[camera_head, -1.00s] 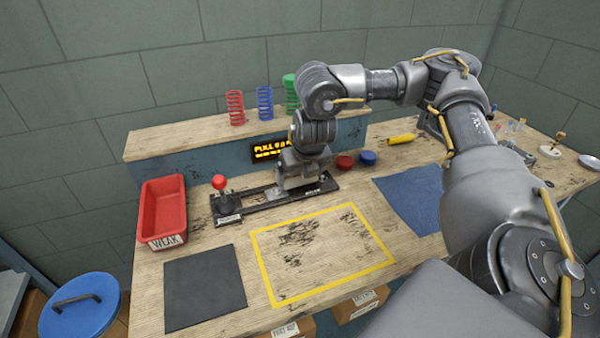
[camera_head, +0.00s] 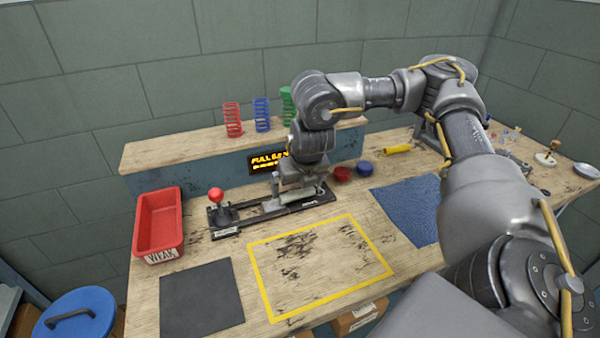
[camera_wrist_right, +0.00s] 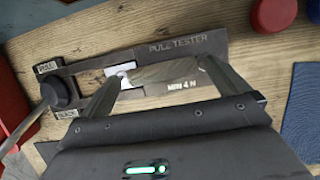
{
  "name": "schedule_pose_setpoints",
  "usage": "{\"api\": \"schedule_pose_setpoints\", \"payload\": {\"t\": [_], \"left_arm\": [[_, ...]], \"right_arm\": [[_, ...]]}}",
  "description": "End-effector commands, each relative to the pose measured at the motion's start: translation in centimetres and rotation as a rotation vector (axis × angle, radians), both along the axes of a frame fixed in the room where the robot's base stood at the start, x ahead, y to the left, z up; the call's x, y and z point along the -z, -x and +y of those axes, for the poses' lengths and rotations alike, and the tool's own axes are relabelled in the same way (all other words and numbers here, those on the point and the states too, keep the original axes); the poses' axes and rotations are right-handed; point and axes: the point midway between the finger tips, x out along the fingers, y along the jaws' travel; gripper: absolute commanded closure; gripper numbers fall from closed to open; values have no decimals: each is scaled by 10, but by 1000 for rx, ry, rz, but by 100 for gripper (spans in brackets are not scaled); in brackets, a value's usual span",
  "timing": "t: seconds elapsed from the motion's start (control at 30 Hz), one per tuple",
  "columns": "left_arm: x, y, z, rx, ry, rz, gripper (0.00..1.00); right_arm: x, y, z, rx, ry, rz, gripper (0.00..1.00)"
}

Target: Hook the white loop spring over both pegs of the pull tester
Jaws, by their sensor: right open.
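The pull tester (camera_head: 228,229) is a long dark fixture with a red-knobbed lever (camera_head: 216,196) at its left end. A pale, greyish-white cylinder, likely the spring (camera_head: 301,193), lies lengthwise along the tester's right part. It also shows as a blurred pale cylinder, likely the spring (camera_wrist_right: 165,73), in the right wrist view. My right gripper (camera_wrist_right: 163,70) is open, with one finger near each end of this cylinder. In the head view my right gripper (camera_head: 286,182) is just above the tester. The pegs and how the spring ends sit on them cannot be made out. My left gripper is out of view.
A red bin (camera_head: 158,225) marked WEAK stands to the left. Coloured springs (camera_head: 262,115) stand on the shelf behind. Red and blue round pieces (camera_head: 365,168) sit right of the tester. The yellow-outlined area (camera_head: 320,262) in front is empty.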

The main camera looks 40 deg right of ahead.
Motion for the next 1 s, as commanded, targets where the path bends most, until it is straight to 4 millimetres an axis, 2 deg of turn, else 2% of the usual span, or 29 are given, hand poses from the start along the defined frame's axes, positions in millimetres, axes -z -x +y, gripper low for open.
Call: {"api": "schedule_pose_setpoints", "payload": {"t": [0.03,0.2,0.43,0.6,1.0], "left_arm": [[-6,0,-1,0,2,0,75],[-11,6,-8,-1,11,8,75],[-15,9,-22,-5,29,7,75],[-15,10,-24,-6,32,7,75],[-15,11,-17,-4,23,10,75]], "right_arm": [[-13,2,1,-2,1,-5,0],[-44,14,6,-3,1,-5,0],[-74,27,11,-3,0,-2,0],[-83,31,13,-1,-1,0,0],[-84,32,13,0,-2,2,0]]}}
